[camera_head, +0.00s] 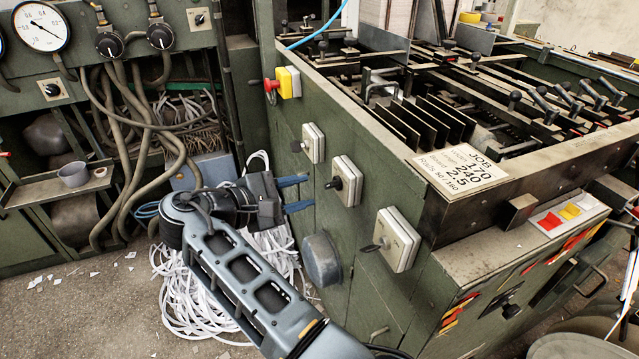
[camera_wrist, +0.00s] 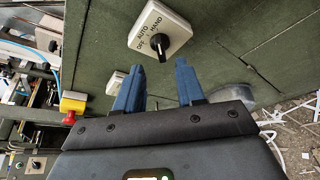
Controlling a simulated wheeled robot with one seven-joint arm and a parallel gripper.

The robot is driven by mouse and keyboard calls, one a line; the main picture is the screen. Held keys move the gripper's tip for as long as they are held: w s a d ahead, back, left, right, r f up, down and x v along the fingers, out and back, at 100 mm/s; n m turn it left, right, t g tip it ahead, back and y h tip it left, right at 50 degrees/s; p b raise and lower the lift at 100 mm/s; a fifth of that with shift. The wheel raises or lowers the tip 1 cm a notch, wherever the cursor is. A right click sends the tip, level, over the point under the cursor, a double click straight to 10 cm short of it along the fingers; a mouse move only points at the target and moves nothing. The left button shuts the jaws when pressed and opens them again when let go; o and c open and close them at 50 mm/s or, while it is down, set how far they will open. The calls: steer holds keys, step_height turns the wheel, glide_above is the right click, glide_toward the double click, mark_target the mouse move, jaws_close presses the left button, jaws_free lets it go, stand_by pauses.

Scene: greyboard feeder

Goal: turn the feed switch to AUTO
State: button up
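A pale square switch plate with a black knob and the words OFF, AUTO and HAND (camera_wrist: 160,30) is ahead of my gripper in the wrist view. It looks to be the middle plate (camera_head: 347,182) on the green machine side in the head view. Which word the knob points at I cannot tell. My gripper (camera_head: 310,191) has two blue fingers, spread apart with nothing between them. In the wrist view my gripper (camera_wrist: 158,66) has its fingertips below the plate, one each side of the knob's line, apparently clear of it.
Another switch plate (camera_head: 313,142) and a key-type plate (camera_head: 392,240) flank the middle one. A red and yellow emergency button (camera_head: 283,83) sits further up. A rounded grey housing (camera_head: 321,260) sticks out below. White strips (camera_head: 190,300) lie on the floor.

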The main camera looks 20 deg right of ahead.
mark_target(328, 186)
steer(key=shift+x, duration=3.1)
jaws_close()
